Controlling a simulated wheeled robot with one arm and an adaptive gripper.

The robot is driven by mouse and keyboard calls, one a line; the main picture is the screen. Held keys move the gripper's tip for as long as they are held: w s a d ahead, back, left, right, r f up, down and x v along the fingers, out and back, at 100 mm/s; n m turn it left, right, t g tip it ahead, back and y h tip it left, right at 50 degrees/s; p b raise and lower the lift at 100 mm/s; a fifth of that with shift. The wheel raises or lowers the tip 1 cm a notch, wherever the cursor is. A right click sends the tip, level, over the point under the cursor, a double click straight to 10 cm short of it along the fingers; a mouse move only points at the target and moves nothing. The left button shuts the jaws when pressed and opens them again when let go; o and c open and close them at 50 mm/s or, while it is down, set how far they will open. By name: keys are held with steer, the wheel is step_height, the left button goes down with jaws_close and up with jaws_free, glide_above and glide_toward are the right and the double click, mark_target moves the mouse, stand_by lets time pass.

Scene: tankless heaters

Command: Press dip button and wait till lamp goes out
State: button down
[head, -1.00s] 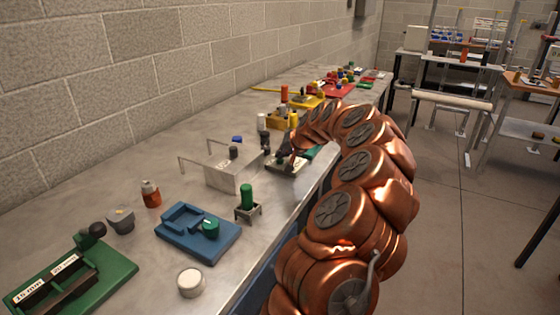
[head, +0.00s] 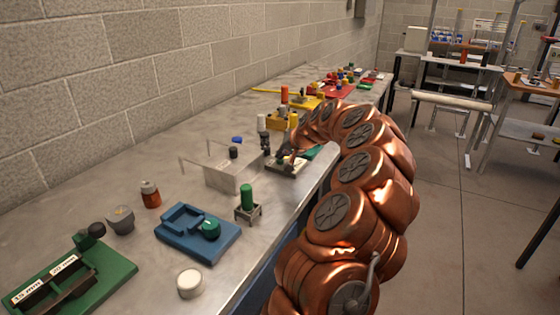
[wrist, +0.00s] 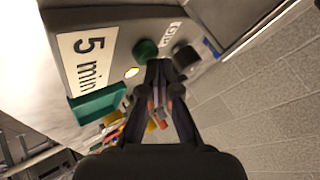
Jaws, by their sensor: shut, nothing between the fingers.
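In the wrist view a grey box carries a "5 min" label (wrist: 88,58), a green round button (wrist: 145,48) and a black round knob or button (wrist: 186,57). A small white label (wrist: 171,33) beside them is too small to read surely. A small lamp (wrist: 131,72) looks bright with an orange rim, so it appears lit. My gripper (wrist: 159,66) is shut and empty, its tips in front of the panel between the green and black parts. Contact cannot be told. In the head view my gripper (head: 287,155) is at a small device on the bench, mostly hidden by my arm.
The long metal bench (head: 120,185) runs along a block wall. Several coloured items crowd the far end.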

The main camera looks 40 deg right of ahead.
mark_target(282, 160)
steer(key=shift+r, duration=0.6)
steer(key=shift+r+p, duration=0.5)
steer(key=shift+r, duration=1.95)
